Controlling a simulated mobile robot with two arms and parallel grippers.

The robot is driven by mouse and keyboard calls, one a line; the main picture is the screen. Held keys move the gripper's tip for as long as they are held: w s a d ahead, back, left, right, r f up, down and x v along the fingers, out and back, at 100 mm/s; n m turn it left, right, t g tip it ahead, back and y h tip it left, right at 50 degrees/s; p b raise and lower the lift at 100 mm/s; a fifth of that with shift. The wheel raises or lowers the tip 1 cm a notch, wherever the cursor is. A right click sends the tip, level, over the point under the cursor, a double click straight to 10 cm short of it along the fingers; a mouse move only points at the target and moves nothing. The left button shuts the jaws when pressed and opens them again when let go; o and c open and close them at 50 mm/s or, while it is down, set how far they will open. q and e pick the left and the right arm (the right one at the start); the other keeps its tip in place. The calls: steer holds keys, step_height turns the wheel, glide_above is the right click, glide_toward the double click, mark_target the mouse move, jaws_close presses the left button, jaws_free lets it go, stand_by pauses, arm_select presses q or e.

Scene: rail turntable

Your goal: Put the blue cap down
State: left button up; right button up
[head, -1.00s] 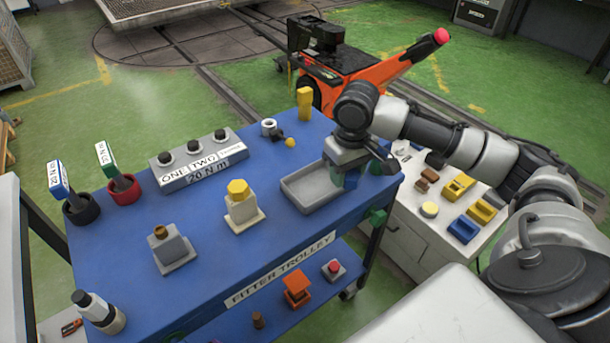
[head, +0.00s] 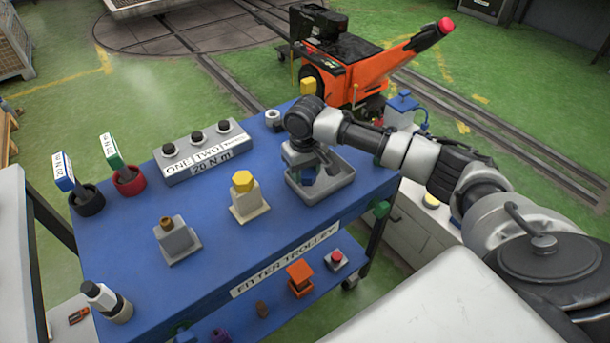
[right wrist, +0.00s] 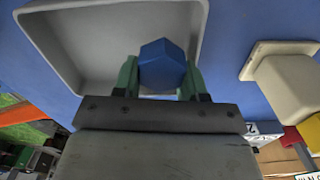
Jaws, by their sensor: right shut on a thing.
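My right gripper (head: 301,176) is over the left part of the grey tray (head: 341,187) on the blue trolley top. It is shut on the blue cap (right wrist: 162,66), a hexagonal piece that shows between the green fingers in the right wrist view. The grey tray (right wrist: 80,75) lies beyond the cap in that view. In the head view the cap (head: 308,172) is mostly hidden by the gripper. I cannot tell whether the cap touches the tray floor. My left gripper is not in view.
Left of the tray stand a pale block with a yellow hexagonal cap (head: 243,181) and a grey block with a brass piece (head: 166,222). A grey box with several black knobs (head: 201,153) is behind them.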

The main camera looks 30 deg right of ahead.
mark_target(306, 183)
steer(key=shift+s+f, duration=0.1)
steer(key=shift+f, duration=0.85)
steer(key=shift+s+f, duration=0.15)
steer(key=shift+f, duration=0.05)
steer(key=shift+s+a+f, duration=0.1)
steer(key=shift+s+f, duration=0.15)
steer(key=shift+f, duration=0.3)
steer(key=o, duration=1.2)
steer(key=shift+w+r, duration=0.1)
steer(key=shift+r, duration=0.25)
steer(key=r, duration=1.2)
steer(key=shift+w+r, duration=0.3)
steer(key=shift+r, duration=0.05)
